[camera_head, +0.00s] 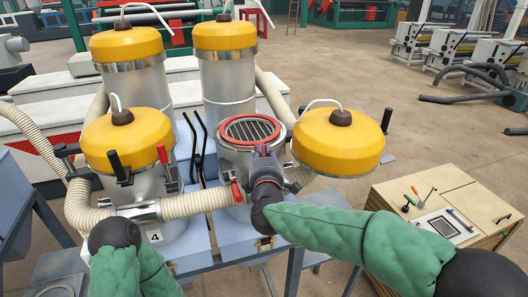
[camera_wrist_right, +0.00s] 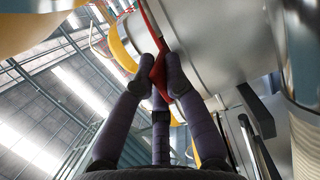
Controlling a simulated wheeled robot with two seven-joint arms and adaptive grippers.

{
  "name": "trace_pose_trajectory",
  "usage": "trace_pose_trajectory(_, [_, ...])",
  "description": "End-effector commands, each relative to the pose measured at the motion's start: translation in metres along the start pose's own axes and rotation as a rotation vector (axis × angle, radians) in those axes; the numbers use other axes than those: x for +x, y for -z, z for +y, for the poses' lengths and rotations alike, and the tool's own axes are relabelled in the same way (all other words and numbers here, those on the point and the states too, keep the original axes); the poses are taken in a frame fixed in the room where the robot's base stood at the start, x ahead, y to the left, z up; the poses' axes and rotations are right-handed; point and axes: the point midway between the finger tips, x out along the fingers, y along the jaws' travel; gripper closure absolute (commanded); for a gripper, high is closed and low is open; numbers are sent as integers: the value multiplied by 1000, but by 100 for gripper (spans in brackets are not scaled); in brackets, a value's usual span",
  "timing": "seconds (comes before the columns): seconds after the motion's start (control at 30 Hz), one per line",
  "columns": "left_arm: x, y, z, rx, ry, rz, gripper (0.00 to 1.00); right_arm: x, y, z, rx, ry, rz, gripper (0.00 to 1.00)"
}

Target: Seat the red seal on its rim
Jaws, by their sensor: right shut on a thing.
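The red seal (camera_head: 222,131) is a ring around the grated top opening of the front metal cylinder (camera_head: 236,162). In the head view it looks roughly level at the rim; I cannot tell whether it touches all round. My right gripper (camera_head: 264,153) is at the near right side of the ring, shut on the seal. In the right wrist view, the fingertips (camera_wrist_right: 157,76) close on a red part of the seal (camera_wrist_right: 159,66), beside the metal cylinder wall (camera_wrist_right: 215,45). My left arm shows at the lower left, but its gripper is not visible.
A yellow lid (camera_head: 340,140) stands close right of the opening. Other yellow-lidded cylinders (camera_head: 128,85) stand behind and left. A ribbed hose (camera_head: 205,201) crosses in front. A red-handled clamp (camera_head: 237,192) is below the rim.

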Motion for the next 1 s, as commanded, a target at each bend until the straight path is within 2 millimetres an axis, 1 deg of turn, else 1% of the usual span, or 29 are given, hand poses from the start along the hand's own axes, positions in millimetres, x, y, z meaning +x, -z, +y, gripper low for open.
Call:
trace_pose_trajectory(0.6, [3,0,-1,0,0,0,60,0,0,-8,0,0,0,100])
trace_pose_trajectory(0.77, [3,0,-1,0,0,0,60,0,0,-8,1,0,0,100])
trace_pose_trajectory(0.8, [3,0,-1,0,0,0,60,0,0,-8,1,0,0,76])
trace_pose_trajectory(0.87, [3,0,-1,0,0,0,60,0,0,-8,1,0,0,59])
trace_pose_trajectory(1.0, [3,0,-1,0,0,0,60,0,0,-8,1,0,0,59])
